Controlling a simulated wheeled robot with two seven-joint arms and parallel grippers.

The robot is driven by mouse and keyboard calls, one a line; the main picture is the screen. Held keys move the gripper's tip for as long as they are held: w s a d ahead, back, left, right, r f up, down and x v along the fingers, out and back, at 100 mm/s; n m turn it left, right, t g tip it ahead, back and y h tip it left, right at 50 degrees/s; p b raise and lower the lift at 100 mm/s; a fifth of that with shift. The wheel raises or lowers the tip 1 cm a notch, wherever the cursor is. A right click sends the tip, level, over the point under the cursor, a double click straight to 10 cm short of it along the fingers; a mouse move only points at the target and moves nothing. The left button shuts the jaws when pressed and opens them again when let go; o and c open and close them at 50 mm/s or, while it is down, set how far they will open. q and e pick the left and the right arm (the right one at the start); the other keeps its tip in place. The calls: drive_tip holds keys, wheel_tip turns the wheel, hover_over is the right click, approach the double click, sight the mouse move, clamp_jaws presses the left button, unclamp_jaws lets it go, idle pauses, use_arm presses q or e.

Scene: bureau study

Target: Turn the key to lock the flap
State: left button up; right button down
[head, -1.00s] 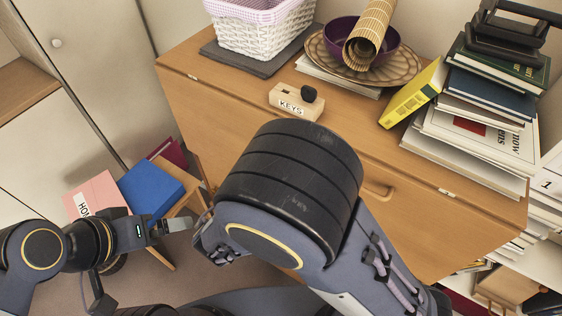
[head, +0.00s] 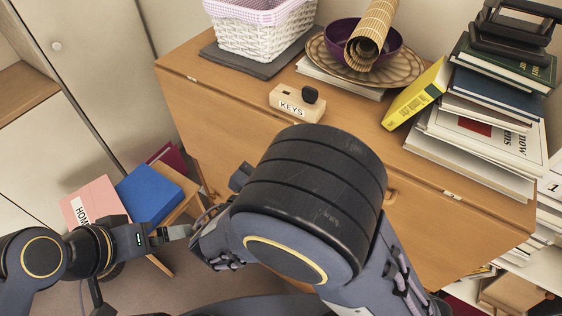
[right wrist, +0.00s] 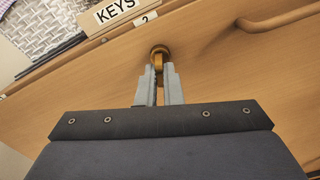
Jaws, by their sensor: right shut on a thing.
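The bureau flap (head: 215,125) is closed, its wooden front upright below the bureau top. In the right wrist view the flap (right wrist: 90,80) fills most of the background. A brass key (right wrist: 158,56) is at the round brass lock near the flap's top edge. My right gripper (right wrist: 160,76) is shut on the key, its two grey fingers close together. The key's exact turn is hard to tell. In the head view my right arm hides the lock and key. My left gripper (head: 178,232) is at the lower left, away from the flap; its jaw gap is unclear.
A wooden KEYS block (head: 291,101) stands on the bureau top (head: 228,84), with a white basket (head: 255,35) and a purple bowl (head: 345,36) behind. Books (head: 490,140) pile at the right. A wooden handle (right wrist: 282,17) is right of the lock. A stool with a blue book (head: 149,192) stands left.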

drive_tip(key=shift+m+b, duration=1.7)
drive_tip(key=shift+b, duration=0.35)
drive_tip(key=shift+w+a+r+m+b, duration=0.1)
drive_tip(key=shift+m+b, duration=1.8)
drive_tip(key=shift+b, duration=0.35)
